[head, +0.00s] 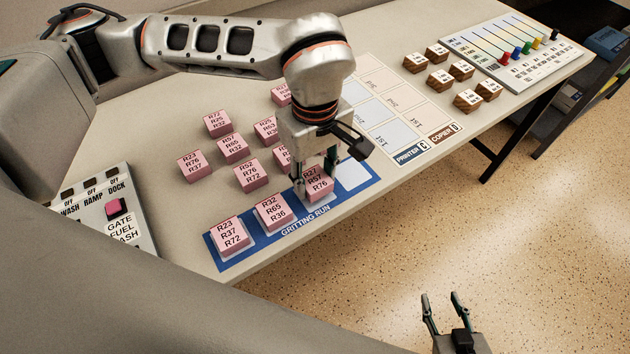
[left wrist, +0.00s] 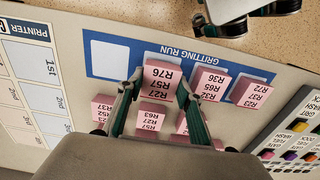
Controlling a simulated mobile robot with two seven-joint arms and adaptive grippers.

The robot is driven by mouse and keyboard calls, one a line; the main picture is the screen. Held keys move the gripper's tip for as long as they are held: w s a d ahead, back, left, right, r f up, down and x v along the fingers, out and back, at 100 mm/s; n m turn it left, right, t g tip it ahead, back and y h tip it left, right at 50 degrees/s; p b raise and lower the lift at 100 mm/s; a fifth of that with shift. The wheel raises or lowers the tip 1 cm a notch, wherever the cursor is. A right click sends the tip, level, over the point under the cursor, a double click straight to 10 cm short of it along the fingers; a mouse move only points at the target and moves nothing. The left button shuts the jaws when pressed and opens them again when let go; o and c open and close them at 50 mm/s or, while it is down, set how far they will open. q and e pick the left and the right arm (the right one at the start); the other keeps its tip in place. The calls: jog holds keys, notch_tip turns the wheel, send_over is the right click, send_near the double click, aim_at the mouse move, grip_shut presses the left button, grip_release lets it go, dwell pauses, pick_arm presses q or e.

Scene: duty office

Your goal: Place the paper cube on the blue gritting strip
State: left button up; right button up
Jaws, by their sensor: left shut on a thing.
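My left gripper (head: 315,182) is shut on a pink paper cube (head: 319,187) marked R27 R57 R76. This cube also shows between the fingers in the left wrist view (left wrist: 160,83). It is at the third white square of the blue gritting strip (head: 262,252); whether it touches the strip I cannot tell. Two pink cubes, R23 R37 R72 (head: 230,234) and R32 R65 R36 (head: 271,210), sit on the first two squares. The fourth square (head: 354,175) is bare. My right gripper (head: 440,297) is open and empty over the floor.
Several other pink cubes (head: 233,149) stand behind the strip. A printer and copier board (head: 385,110), wooden cubes (head: 461,70) and a slider panel (head: 515,55) lie to the right. A switch panel (head: 112,210) is at the left. The table's front edge runs close to the strip.

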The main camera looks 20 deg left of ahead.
aim_at(315, 179)
pick_arm(q)
jog(key=shift+f, duration=1.05)
jog(key=shift+f, duration=0.15)
jog(key=o, duration=1.1)
notch_tip(315, 179, up, 12)
jog(key=p, duration=0.1)
jog(key=shift+r, duration=0.2)
